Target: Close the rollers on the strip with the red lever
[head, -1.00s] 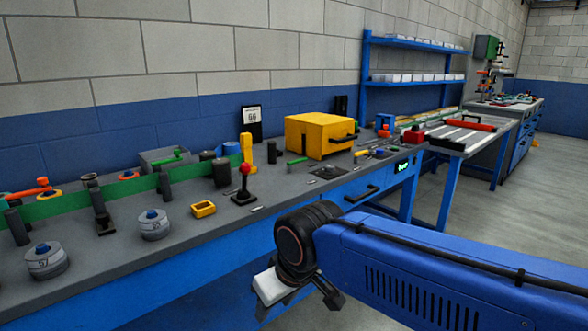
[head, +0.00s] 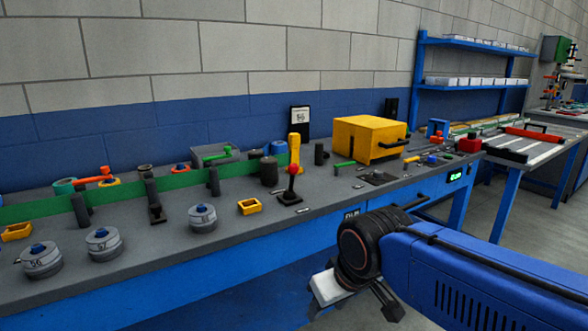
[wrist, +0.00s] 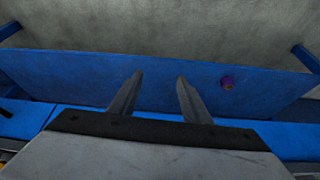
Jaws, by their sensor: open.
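A lever with a red ball knob (head: 292,169) on a dark stem stands upright on a black base on the bench. A second, orange-red lever (head: 93,177) lies near level at the back left, behind the green strip (head: 115,199). The strip stands on edge along the bench, with dark upright rollers or posts (head: 81,210) in front of it. Whether they touch the strip I cannot tell. My gripper (wrist: 160,76) is open and empty, its two fingers apart. In the head view it hangs low in front of the bench, well away from both levers.
A yellow box (head: 362,139) stands farther right. The wrist view shows a blue panel with a small purple spot (wrist: 228,82) and grey floor.

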